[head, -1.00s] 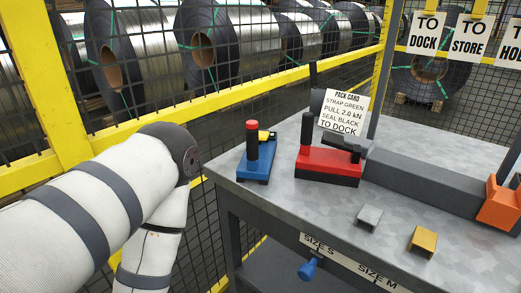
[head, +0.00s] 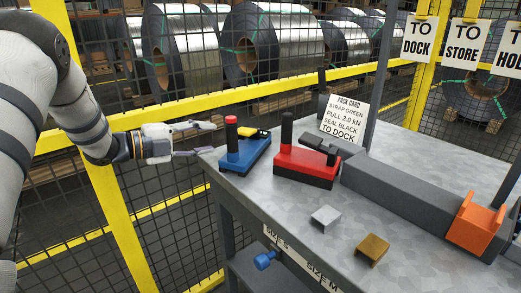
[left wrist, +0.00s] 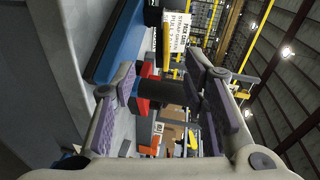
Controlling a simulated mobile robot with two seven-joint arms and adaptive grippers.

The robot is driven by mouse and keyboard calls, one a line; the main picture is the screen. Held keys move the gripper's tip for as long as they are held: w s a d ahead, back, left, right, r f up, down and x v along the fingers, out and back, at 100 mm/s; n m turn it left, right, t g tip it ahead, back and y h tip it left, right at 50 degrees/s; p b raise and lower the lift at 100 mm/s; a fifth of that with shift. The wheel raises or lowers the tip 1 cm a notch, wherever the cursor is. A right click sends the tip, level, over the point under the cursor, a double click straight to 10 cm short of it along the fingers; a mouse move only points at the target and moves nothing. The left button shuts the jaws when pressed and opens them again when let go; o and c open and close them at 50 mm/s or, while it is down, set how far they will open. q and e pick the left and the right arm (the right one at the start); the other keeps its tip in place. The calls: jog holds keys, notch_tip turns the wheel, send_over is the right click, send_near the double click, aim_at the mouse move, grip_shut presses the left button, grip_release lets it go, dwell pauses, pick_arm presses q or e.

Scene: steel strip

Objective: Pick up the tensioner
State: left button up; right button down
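Two strapping tools stand on the steel bench: a blue one (head: 246,152) with a dark red-topped post and a yellow part, and a red one (head: 307,166) with a black post and lever. I cannot tell from their looks which is the tensioner. My left gripper (head: 209,139) is open and empty, just left of the blue tool at the bench corner, its fingers pointing toward it. In the left wrist view the blue body (left wrist: 120,42) lies at upper left. A dark post (left wrist: 160,92) shows between the open fingers, with red parts beside it. My right gripper is not in view.
A pack card (head: 343,119) stands behind the tools. A long grey bar (head: 405,195) with an orange bracket (head: 474,222) lies at right. Grey (head: 325,217) and tan (head: 373,248) seals sit in front. A yellow-framed mesh fence (head: 150,215) stands close behind my left arm.

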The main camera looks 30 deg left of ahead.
aim_at(241, 130)
pick_arm(q)
jog(key=b+x, duration=0.1)
jog(key=x, duration=0.9)
jog(key=shift+w+d+f+b, duration=0.15)
jog(key=shift+w+d+b, duration=0.1)
jog(key=shift+w+b, duration=0.05)
jog(key=shift+w, duration=0.1)
grip_shut()
jog(key=shift+r, duration=0.45)
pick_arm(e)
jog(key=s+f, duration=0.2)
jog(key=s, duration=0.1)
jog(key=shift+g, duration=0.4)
